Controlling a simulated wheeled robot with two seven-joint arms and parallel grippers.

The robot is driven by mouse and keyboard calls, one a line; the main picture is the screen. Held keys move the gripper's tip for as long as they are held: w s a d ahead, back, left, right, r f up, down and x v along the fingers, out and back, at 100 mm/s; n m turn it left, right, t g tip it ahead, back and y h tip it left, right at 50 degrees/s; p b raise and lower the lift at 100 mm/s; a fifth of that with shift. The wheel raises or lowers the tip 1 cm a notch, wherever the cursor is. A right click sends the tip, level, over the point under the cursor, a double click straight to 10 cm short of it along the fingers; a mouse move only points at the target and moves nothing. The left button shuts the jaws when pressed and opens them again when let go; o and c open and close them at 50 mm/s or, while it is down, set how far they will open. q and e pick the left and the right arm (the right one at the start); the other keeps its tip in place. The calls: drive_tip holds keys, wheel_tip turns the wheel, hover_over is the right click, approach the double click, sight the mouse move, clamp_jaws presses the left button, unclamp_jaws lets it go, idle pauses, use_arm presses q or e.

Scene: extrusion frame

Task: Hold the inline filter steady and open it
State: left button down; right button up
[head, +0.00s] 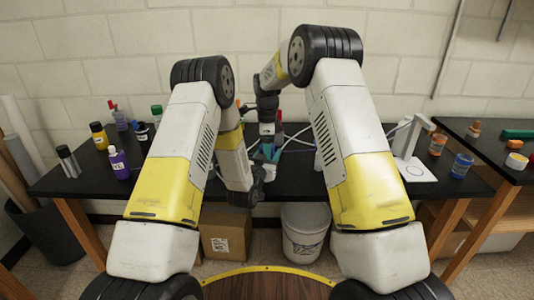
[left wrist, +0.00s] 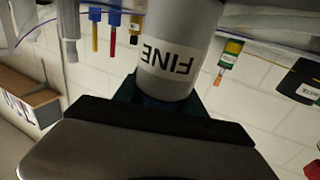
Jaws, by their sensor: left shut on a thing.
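The inline filter (left wrist: 178,35) fills the top middle of the left wrist view as a pale grey cylinder. It bears a white label reading FINE, which appears upside down. My left gripper (left wrist: 162,98) is shut around its near end, with dark green fingers on both sides. In the head view the filter is mostly hidden behind my left wrist and the right gripper. My right gripper (head: 269,141) points down over the middle of the black table, close to the left gripper. Its fingers are too small and covered to show whether they are open.
A white stand (head: 404,140) is at right. A white bucket (head: 303,230) and cardboard box (head: 226,232) are below.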

wheel_tip(320, 180, up, 4)
drive_tip(key=shift+f, duration=0.1)
drive_tip(key=shift+r, duration=0.6)
drive_tip(key=shift+c, duration=1.2)
wheel_tip(320, 180, up, 3)
drive_tip(key=shift+f, duration=0.1)
wheel_tip(320, 180, down, 8)
drive_tip(key=shift+r, duration=0.1)
drive_tip(key=c, duration=1.1)
drive_tip(key=o, duration=1.3)
